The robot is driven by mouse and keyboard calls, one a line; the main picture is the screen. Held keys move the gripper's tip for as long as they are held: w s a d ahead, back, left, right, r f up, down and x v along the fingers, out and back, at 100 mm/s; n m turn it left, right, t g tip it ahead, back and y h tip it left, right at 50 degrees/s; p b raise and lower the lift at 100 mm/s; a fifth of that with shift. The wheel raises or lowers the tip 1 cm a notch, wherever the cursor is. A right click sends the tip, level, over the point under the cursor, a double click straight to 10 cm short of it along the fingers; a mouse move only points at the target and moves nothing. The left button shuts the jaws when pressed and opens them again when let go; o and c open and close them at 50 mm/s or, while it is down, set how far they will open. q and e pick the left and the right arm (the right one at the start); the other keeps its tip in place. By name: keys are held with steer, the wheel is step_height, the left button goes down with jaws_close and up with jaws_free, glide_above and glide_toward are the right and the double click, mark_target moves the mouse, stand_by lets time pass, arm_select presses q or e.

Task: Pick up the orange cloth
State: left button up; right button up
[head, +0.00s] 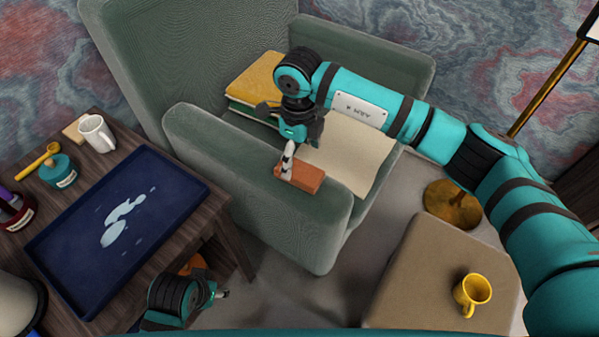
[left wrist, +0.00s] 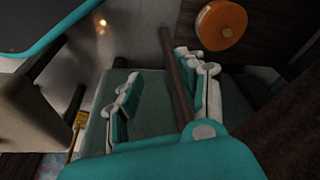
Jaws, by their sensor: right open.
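The orange cloth (head: 309,178) is a small folded block lying on the front armrest of the green armchair (head: 260,185) in the head view. My right gripper (head: 287,165) is open and points down at the left end of the cloth, its fingers overlapping that end in the picture. I cannot tell whether they touch it. My left gripper (head: 221,294) is low beside the wooden table. In the left wrist view its two fingers (left wrist: 167,95) stand apart with nothing held between them. The orange cloth is not clearly visible there.
The wooden table holds a navy tray (head: 60,262) with a pale spill, a white mug (head: 96,133) and jars. A yellow mug (head: 471,293) stands on the beige ottoman (head: 425,270).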

mark_target(298, 169)
step_height(298, 169, down, 5)
steer(key=shift+s+a+r, duration=0.1)
steer(key=shift+a, duration=0.05)
arm_select(q)
steer(key=shift+v, duration=1.2)
steer(key=shift+w+a, duration=0.1)
steer(key=shift+w, duration=0.1)
arm_select(e)
steer(key=c, duration=1.3)
steer(key=shift+o, duration=0.2)
steer(key=shift+r, duration=0.15)
steer(key=shift+r, duration=0.55)
step_height(298, 169, up, 3)
steer(key=shift+f, duration=0.2)
arm_select(q)
step_height(298, 169, down, 6)
steer(key=shift+w+r+p, duration=0.1)
steer(key=shift+r+p, duration=0.05)
steer(key=shift+p, duration=0.4)
arm_select(e)
steer(key=s+d+r, duration=0.1)
steer(key=s, duration=1.5)
